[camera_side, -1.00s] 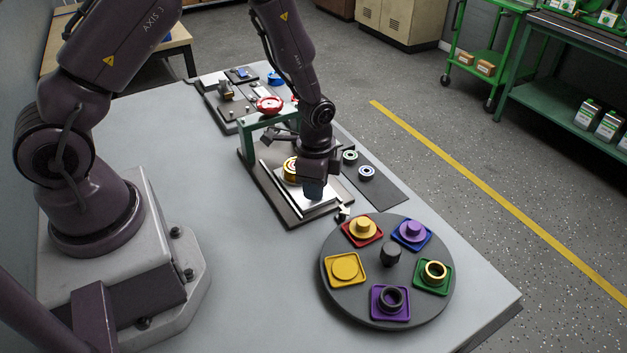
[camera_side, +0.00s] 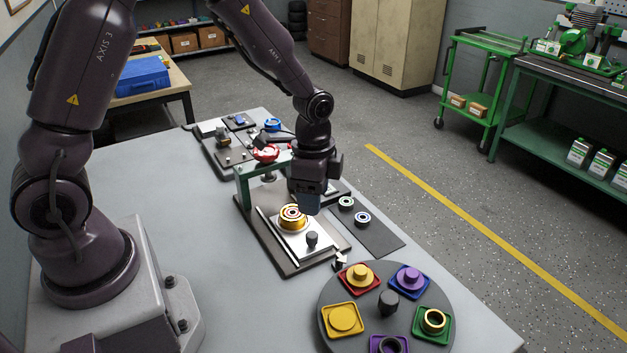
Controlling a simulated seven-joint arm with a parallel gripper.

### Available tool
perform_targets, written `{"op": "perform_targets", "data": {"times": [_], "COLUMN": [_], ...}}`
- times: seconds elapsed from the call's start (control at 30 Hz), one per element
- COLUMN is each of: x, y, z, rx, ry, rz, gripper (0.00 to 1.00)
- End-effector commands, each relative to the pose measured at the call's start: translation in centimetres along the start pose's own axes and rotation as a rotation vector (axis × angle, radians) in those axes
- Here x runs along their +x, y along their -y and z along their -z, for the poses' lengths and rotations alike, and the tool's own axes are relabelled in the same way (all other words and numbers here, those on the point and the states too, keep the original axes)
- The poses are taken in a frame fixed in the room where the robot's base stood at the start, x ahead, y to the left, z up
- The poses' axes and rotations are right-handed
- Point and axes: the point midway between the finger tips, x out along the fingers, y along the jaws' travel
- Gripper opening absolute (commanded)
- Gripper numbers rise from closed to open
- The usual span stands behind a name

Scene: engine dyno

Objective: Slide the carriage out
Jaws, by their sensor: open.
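The carriage (camera_side: 298,242) is a silver plate on a dark base (camera_side: 270,250) under a green press frame (camera_side: 243,188). It is out in front of the frame. The gap between the fingers does not show clearly.
A round dark turntable (camera_side: 372,318) with several coloured trays stands at the front right. A dark mat (camera_side: 385,238) with two ringed parts (camera_side: 346,203) (camera_side: 363,218) lies right of the press. A red handwheel (camera_side: 265,153) tops the frame. The bench left of the base is clear.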

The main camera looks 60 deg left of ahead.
Motion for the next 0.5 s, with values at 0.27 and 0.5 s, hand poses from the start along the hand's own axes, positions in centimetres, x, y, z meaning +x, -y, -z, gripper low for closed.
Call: {"op": "perform_targets", "data": {"times": [0.27,0.5], "x": [-2.9,-3.0], "y": [0.0,0.0], "z": [0.0,0.0], "rx": [0.001,0.001], "ry": [-0.001,0.000], "rz": [0.000,-0.001], "gripper": [0.53,0.53]}}
